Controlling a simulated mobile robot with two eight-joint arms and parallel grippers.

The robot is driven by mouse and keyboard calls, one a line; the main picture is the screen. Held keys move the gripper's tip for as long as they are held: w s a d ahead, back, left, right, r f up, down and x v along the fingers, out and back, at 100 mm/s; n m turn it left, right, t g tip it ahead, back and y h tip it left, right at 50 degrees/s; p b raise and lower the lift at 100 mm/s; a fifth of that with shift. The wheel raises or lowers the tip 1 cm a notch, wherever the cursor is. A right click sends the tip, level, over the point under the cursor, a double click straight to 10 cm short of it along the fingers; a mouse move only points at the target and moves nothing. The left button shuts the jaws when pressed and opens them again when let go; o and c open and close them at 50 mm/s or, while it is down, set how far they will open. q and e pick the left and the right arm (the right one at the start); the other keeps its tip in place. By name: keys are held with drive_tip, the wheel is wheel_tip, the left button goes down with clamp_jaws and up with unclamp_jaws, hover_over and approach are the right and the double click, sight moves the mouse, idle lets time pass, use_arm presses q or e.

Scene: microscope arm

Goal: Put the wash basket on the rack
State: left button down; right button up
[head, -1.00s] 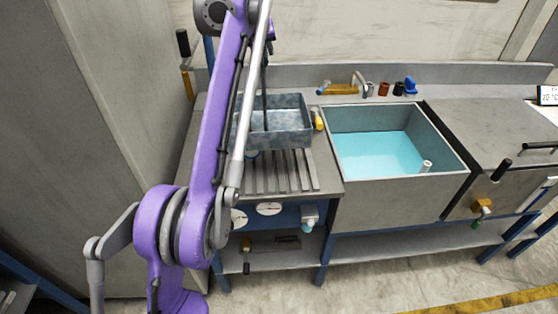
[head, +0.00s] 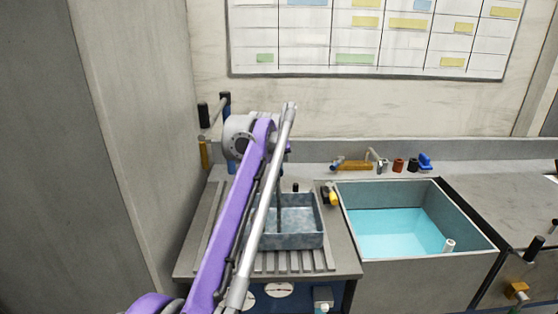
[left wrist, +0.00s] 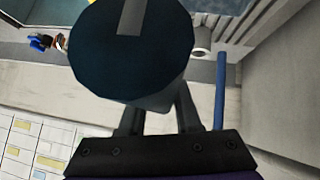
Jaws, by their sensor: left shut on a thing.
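The wash basket (head: 302,240) is a grey, mottled open metal box with a thin upright rod. In the head view it is over the ribbed drainer rack (head: 210,225), left of the sink; I cannot tell whether it touches the ribs. My left arm crosses in front and hides its left part. My left gripper (head: 284,150) is at the top of the rod, mostly hidden by the arm. In the left wrist view, the left gripper (left wrist: 158,118) is shut on a dark round handle (left wrist: 130,55), apparently the basket's. My right gripper is not in view.
The sink (head: 395,230) with blue liquid is to the right. A yellow-handled valve (head: 331,194) stands close to the basket's right rear corner. A blue post (head: 225,105) and a black handle (head: 203,115) rise at the back left. A tall grey wall stands left.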

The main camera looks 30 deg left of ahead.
use_arm(q)
drive_tip(key=c, duration=1)
unclamp_jaws()
drive_tip(key=shift+w+f, duration=0.1)
drive_tip(key=shift+c, duration=0.2)
drive_tip(key=o, duration=0.4)
drive_tip(key=shift+o, duration=0.2)
drive_tip(key=v, duration=1.2)
drive_tip(key=shift+p, duration=0.3)
drive_tip(key=shift+d, duration=0.1)
